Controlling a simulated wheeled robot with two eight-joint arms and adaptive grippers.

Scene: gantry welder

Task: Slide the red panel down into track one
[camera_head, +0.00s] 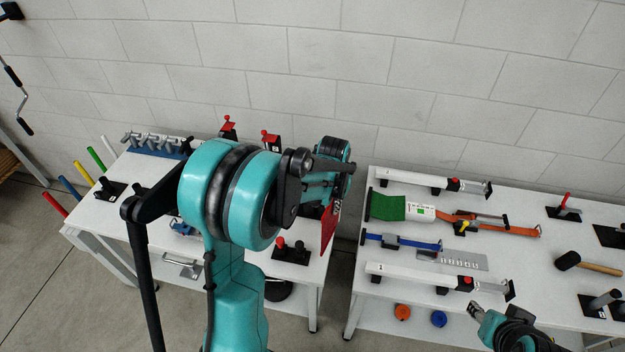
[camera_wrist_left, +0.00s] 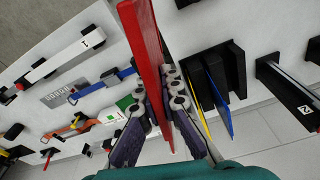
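The red panel (camera_head: 328,230) hangs from my left gripper (camera_head: 325,185), over the gap between the two white tables. In the left wrist view, the red panel (camera_wrist_left: 146,50) stands edge-on between both fingers of my left gripper (camera_wrist_left: 160,115), which is shut on it. A white rail marked 1 (camera_wrist_left: 85,45) lies at the upper left there. It also shows on the right table (camera_head: 420,277), apart from the panel. I cannot tell whether this rail is track one. My right gripper (camera_head: 478,312) is at the lower right; its fingers are too small to read.
A black rack (camera_wrist_left: 232,70) beside the panel has a yellow panel (camera_wrist_left: 200,100) and a blue panel (camera_wrist_left: 217,95) at it. A black piece marked 2 (camera_wrist_left: 290,90) is further right. The right table (camera_head: 352,300) holds straps, a second rail (camera_head: 415,178) and a mallet (camera_head: 595,266).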

